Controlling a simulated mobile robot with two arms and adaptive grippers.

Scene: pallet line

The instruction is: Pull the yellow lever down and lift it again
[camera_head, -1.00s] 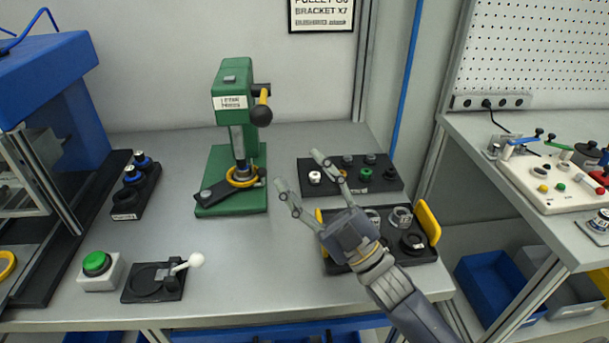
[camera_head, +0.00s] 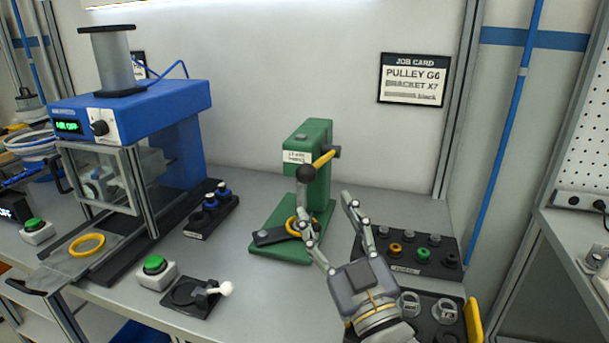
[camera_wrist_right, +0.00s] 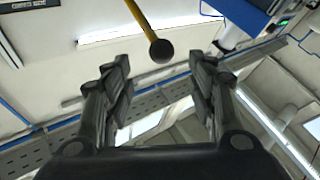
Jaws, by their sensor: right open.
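The green lever press (camera_head: 312,150) stands on the bench. Its yellow lever (camera_head: 323,159) slants from a pivot at the upper right down to a black ball knob (camera_head: 306,174) at the left. My right gripper (camera_head: 326,206) is open and empty, its fingers pointing up in front of the press and below the knob. In the right wrist view, the knob (camera_wrist_right: 161,51) and the yellow rod (camera_wrist_right: 139,14) show beyond the spread fingers (camera_wrist_right: 160,85), roughly between them; no contact shows. A yellow ring (camera_head: 296,225) sits at the press's foot, partly behind a finger. My left gripper is out of view.
A black tray (camera_head: 375,262) with several small parts is right of the press; another parts tray (camera_head: 437,334) is partly behind my gripper. A green button box (camera_head: 155,272) and a white-knobbed fixture (camera_head: 193,301) stand at front left. A blue machine (camera_head: 150,118) stands left.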

